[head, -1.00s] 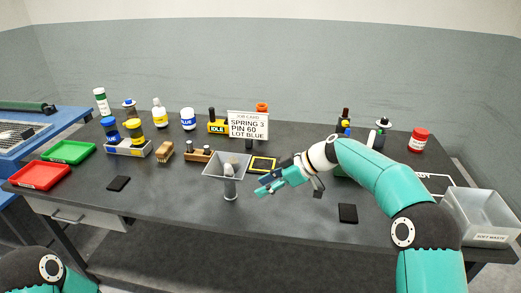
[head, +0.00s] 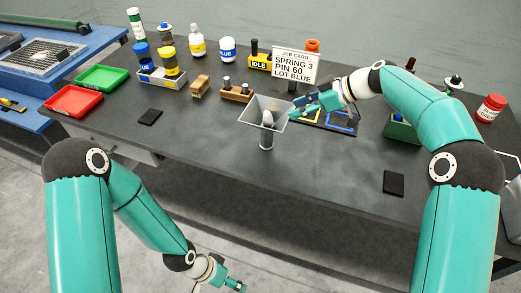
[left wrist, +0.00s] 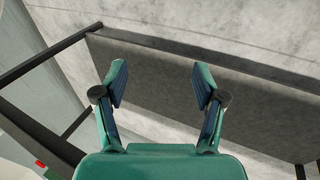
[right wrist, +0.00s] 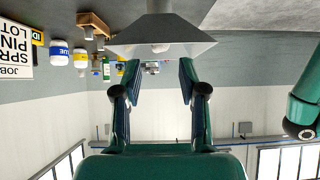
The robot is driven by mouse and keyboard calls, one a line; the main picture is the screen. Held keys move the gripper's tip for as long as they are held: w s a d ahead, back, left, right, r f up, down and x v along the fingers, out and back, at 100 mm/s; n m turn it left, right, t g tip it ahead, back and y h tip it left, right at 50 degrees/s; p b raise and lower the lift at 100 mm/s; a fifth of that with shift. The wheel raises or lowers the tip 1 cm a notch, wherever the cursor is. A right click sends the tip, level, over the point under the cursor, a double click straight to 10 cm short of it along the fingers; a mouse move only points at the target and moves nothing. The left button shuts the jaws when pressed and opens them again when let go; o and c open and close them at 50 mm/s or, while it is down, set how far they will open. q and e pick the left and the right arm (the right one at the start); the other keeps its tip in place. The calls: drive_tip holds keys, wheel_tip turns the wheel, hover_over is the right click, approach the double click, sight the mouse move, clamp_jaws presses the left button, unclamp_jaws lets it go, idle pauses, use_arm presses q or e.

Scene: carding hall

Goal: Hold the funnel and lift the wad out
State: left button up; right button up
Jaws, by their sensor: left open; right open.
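The grey funnel (head: 281,104) stands on the dark table in the middle of the head view, square mouth up and stem down. A pale wad (head: 267,118) sits inside it. My right gripper (head: 295,112) is at the funnel's right rim, open. In the right wrist view, which is upside down, the funnel (right wrist: 158,32) is just beyond the open fingertips (right wrist: 158,72); contact cannot be told. My left gripper (head: 238,286) hangs low in front of the table. In the left wrist view its fingers (left wrist: 160,82) are open and empty.
A job card (head: 296,66) stands behind the funnel. A wooden block with pegs (head: 237,93) and a brush (head: 200,86) lie to its left. Red (head: 73,101) and green (head: 104,78) trays are far left. The table front around the funnel is mostly clear.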

use_arm(q)
drive_tip(key=w+a+r+m+y, duration=0.3)
drive_tip(key=m+y, duration=0.1)
drive_tip(key=m, duration=1.2)
drive_tip(key=m+t+h, duration=0.2)
drive_tip(key=m+t, duration=1.2)
drive_tip(key=m, duration=0.4)
approach(266, 136)
drive_tip(key=x, duration=1.2)
drive_tip(key=shift+w+f, duration=0.1)
drive_tip(key=shift+f, duration=0.1)
clamp_jaws()
